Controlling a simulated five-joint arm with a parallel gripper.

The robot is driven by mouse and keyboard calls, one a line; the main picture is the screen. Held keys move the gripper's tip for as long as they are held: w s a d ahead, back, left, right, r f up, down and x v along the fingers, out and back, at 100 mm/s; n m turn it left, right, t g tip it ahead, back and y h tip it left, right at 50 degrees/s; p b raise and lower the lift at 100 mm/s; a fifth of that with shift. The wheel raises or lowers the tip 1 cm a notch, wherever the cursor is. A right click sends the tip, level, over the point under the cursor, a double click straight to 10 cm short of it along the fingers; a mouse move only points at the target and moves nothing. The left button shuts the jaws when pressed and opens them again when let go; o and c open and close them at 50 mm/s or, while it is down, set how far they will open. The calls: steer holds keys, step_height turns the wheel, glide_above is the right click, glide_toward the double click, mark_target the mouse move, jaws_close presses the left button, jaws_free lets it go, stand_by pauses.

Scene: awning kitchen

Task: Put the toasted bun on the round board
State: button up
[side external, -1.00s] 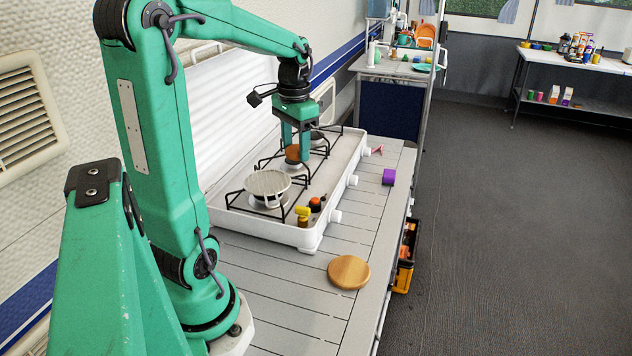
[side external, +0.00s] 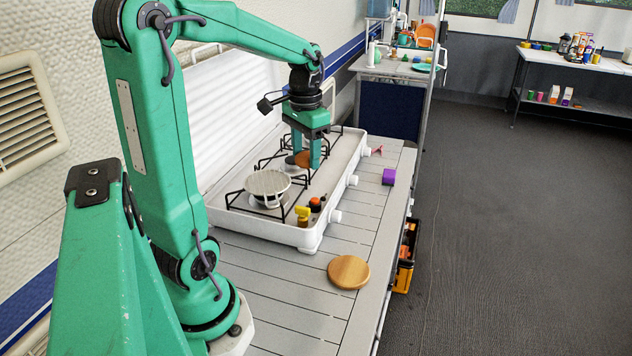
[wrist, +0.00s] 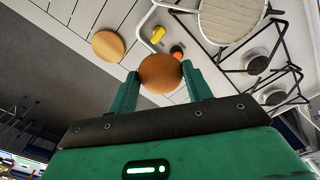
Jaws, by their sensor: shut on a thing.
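The toasted bun (wrist: 160,74) is round and brown. My gripper (wrist: 160,82) is shut on it, with a finger on either side in the wrist view. In the side external view my gripper (side external: 306,158) is above the far part of the stove, and the bun (side external: 303,158) shows partly between the fingers. The round board (side external: 348,272) is light wood and lies on the slatted counter, nearer the camera than the stove. It also shows in the wrist view (wrist: 108,45), with nothing on it.
The white stove (side external: 310,233) has black wire pot supports and a round grate (side external: 267,183) on its near burner. A yellow item (side external: 302,212) and an orange-and-black item (side external: 315,204) stand on the stove near its front. The counter around the board is clear.

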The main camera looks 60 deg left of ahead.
steer(key=s+d+f, duration=0.1)
steer(key=d+f, duration=0.3)
steer(key=d, duration=0.9)
steer(key=s+d+f+m, duration=0.1)
steer(key=d+f, duration=0.4)
steer(key=d, duration=0.7)
steer(key=shift+s+d, duration=0.2)
steer(key=shift+d, duration=0.15)
glide_above(348, 270)
step_height(348, 270, down, 7)
steer(key=shift+r, duration=0.1)
steer(key=shift+f, duration=2.05)
steer(key=shift+f, duration=0.1)
